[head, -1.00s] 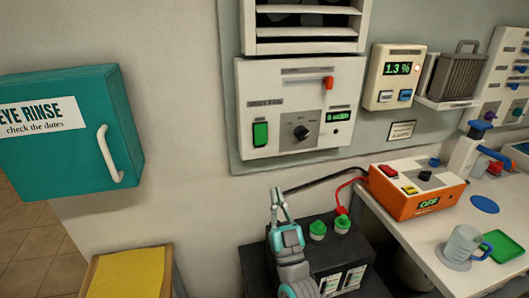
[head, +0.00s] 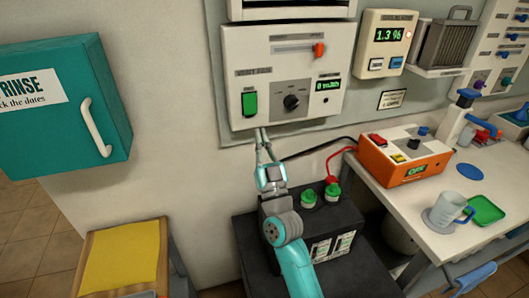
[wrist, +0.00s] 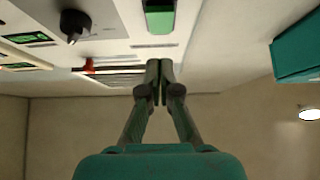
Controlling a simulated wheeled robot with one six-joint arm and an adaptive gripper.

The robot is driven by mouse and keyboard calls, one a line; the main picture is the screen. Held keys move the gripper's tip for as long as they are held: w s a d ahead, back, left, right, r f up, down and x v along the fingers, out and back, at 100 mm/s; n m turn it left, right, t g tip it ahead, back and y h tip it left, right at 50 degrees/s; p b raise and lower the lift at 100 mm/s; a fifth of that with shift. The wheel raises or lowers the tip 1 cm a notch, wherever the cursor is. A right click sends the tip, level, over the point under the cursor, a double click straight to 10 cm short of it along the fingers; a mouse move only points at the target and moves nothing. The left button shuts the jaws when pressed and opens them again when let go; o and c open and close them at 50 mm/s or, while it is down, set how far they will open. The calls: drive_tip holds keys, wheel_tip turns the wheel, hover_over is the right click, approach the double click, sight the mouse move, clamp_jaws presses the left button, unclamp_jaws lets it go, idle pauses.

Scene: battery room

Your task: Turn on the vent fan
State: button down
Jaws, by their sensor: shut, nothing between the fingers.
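The vent fan panel (head: 285,75) is a white box on the wall, with a green rocker switch (head: 250,103) at its lower left, a black knob (head: 291,102), a red slider (head: 319,50) and a small green display (head: 328,86). My gripper (head: 262,131) is shut and empty, fingertips just below the panel's lower edge, under the switch. In the wrist view my shut fingertips (wrist: 160,64) point toward the green switch (wrist: 160,16), with a gap showing in the picture. The knob (wrist: 74,24) is to their left. Whether the fingertips touch the panel cannot be told.
A black battery (head: 300,240) with green caps stands below the panel. An orange charger (head: 405,155) and a mug (head: 447,210) are on the white bench (head: 400,205) at right. A teal eye rinse cabinet (head: 65,110) hangs at left, above a yellow-topped stand (head: 125,257).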

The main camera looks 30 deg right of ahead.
sight(251, 110)
drive_tip(key=shift+w+d+r, duration=0.2)
drive_tip(key=shift+w+d, duration=0.1)
drive_tip(key=shift+w, duration=0.7)
drive_tip(key=shift+w+d+r, duration=0.25)
drive_tip(key=shift+w, duration=0.8)
drive_tip(key=shift+w+d+r, duration=0.2)
drive_tip(key=shift+w+d, duration=0.1)
drive_tip(key=shift+w, duration=0.7)
drive_tip(key=shift+w, duration=0.1)
